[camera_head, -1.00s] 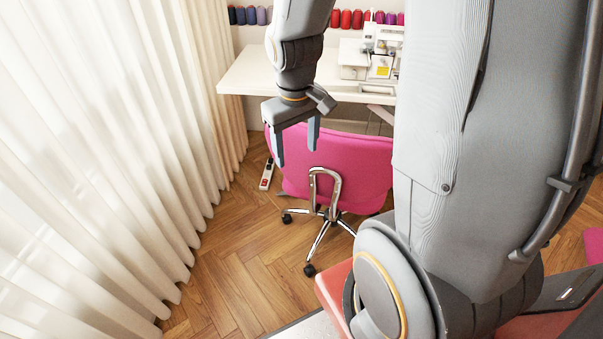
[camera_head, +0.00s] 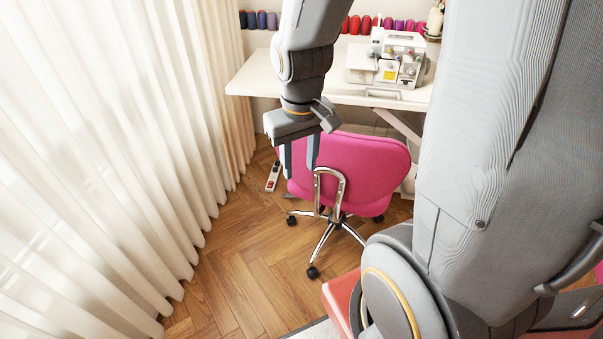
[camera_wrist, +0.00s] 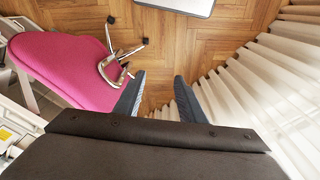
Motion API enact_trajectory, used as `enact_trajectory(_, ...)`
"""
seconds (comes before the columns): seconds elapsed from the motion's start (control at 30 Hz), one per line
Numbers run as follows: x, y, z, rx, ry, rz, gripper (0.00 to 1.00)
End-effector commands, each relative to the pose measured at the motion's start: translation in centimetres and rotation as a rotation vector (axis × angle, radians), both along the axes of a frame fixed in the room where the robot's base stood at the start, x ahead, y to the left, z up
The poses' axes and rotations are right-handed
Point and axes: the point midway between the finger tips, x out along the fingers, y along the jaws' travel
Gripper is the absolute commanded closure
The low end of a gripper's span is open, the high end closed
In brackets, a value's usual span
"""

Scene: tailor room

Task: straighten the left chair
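The pink office chair (camera_head: 352,168) stands in front of the white table, its backrest turned toward me and its chrome five-star base on the wood floor. In the wrist view the pink backrest (camera_wrist: 68,62) lies at the left, beside the left finger. My gripper (camera_head: 299,160) points down at the left part of the backrest, overlapping its edge in the head view. Its two fingers are apart with nothing seen between them; in the wrist view floor shows between the fingertips (camera_wrist: 160,80). I cannot tell whether a finger touches the chair.
White curtains (camera_head: 90,150) hang along the left. The white table (camera_head: 290,82) carries a sewing machine (camera_head: 388,62), with thread spools behind. A power strip (camera_head: 273,176) lies on the floor left of the chair. Open wood floor (camera_head: 240,265) lies in front.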

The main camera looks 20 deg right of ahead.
Motion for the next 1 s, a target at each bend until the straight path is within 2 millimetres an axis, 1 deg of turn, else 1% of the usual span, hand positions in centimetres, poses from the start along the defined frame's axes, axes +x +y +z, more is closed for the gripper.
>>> enact_trajectory(0.03, 0.5, 0.0, -1.1, -0.004, 0.011, -0.013, 0.72)
enact_trajectory(0.07, 0.9, 0.1, -1.7, -0.008, 0.019, -0.028, 0.77)
enact_trajectory(0.1, 1.6, 0.1, -2.7, -0.015, 0.031, -0.051, 0.84)
enact_trajectory(0.17, 2.7, 0.1, -4.4, -0.031, 0.052, -0.096, 0.94)
enact_trajectory(0.2, 3.4, 0.0, -5.7, -0.044, 0.066, -0.131, 1.0)
enact_trajectory(0.43, 8.2, -0.4, -12.5, -0.157, 0.118, -0.341, 1.0)
enact_trajectory(0.6, 11.9, -0.8, -17.5, -0.263, 0.111, -0.502, 1.0)
enact_trajectory(0.8, 16.6, -1.3, -23.3, -0.398, 0.046, -0.691, 1.0)
enact_trajectory(0.9, 18.9, -1.4, -25.9, -0.458, -0.008, -0.78, 1.0)
enact_trajectory(1.0, 20.8, -1.5, -27.8, -0.505, -0.063, -0.855, 1.0)
